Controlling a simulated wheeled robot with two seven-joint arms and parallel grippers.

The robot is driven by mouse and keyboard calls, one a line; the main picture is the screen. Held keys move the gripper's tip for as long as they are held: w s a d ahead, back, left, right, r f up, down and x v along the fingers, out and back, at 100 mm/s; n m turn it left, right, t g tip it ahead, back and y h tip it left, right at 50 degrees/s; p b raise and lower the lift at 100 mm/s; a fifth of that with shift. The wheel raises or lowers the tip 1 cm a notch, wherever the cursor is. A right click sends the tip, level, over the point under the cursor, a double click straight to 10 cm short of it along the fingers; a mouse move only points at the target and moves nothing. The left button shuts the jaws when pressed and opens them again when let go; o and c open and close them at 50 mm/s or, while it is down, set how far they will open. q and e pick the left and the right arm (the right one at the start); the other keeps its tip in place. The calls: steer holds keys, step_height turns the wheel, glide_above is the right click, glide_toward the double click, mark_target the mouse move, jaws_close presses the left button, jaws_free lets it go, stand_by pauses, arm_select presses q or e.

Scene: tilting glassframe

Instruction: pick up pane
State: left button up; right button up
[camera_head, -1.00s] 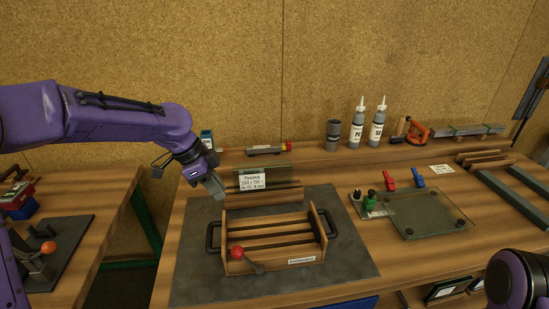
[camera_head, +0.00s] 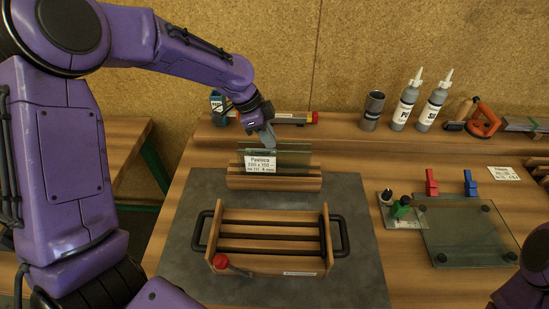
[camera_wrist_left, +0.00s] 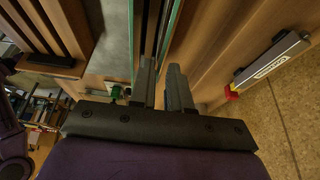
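A clear glass pane (camera_head: 282,154) stands upright in a slotted wooden rack (camera_head: 295,183), with a white label card (camera_head: 260,164) in front. My left gripper (camera_head: 268,139) is above the pane's top edge, near its left part. In the left wrist view, its two fingers (camera_wrist_left: 163,88) are apart with a narrow gap, and a green glass edge (camera_wrist_left: 171,35) runs down toward that gap. Whether the fingers touch the glass cannot be told. A second green edge (camera_wrist_left: 132,35) shows to its left. My right gripper is not in view; only part of my right arm shows at lower right.
A slatted wooden frame (camera_head: 270,265) with black side handles and a red knob (camera_head: 221,262) lies on the grey mat (camera_head: 360,275) in front. A glass plate (camera_head: 470,235) with clamps is at right. Bottles (camera_head: 405,105) and a bar tool (camera_head: 292,118) are behind.

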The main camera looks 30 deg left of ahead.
mark_target(277, 149)
arm_select(q)
steer(key=x, duration=0.2)
steer(key=p+x, duration=0.1)
steer(key=x, duration=0.2)
steer(key=shift+w+d+r, duration=0.1)
steer(key=shift+d+r, duration=0.05)
steer(key=shift+d, duration=0.1)
steer(key=shift+f, duration=0.25)
jaws_close()
stand_by(1.5)
